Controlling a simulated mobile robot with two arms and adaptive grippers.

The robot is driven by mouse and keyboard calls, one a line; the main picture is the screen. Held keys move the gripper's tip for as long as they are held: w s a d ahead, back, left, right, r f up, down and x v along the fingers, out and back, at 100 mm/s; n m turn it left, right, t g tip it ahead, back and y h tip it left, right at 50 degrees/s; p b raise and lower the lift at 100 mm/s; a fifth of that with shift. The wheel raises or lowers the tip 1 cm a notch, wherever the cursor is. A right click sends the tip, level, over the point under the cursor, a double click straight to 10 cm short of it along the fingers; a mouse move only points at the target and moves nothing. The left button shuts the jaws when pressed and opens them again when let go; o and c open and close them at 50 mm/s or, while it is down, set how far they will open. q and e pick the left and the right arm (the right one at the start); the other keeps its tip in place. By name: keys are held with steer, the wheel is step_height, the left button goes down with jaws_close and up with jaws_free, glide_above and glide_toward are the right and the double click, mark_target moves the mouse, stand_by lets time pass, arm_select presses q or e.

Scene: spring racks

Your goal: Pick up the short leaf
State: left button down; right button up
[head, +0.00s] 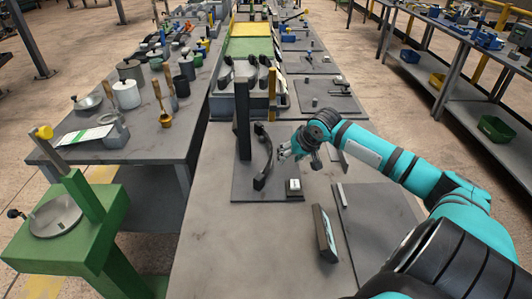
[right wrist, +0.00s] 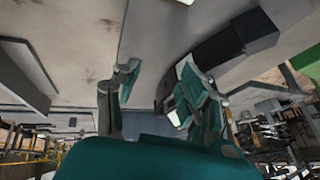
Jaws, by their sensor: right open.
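A dark, curved leaf (head: 263,157) stands on edge on a dark base plate (head: 240,190), right of a tall black post (head: 243,122). I cannot tell for sure that it is the short leaf. My right gripper (head: 284,153) is open and empty, just right of the curved leaf, with a small gap between them. My left gripper is not in view.
A small white-topped block (head: 293,187) sits at the plate's front right. A dark tilted plate (head: 325,233) stands nearer. Several curved dark leaves (head: 253,70) lie in a rack behind. A side table with pots (head: 126,93) is left.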

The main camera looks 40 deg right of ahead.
mark_target(271, 147)
steer(key=w, duration=0.5)
steer(key=shift+w+d+p, duration=0.25)
steer(key=shift+w+p, duration=0.05)
steer(key=shift+w+d+r, duration=0.1)
steer(key=shift+w+r, duration=0.05)
steer(key=shift+w, duration=0.9)
steer(key=x, duration=0.2)
steer(key=shift+w, duration=0.2)
steer(key=shift+w+f, duration=0.3)
steer(key=shift+f, duration=0.3)
steer(key=shift+d, duration=0.1)
jaws_close()
steer(key=shift+r, duration=0.15)
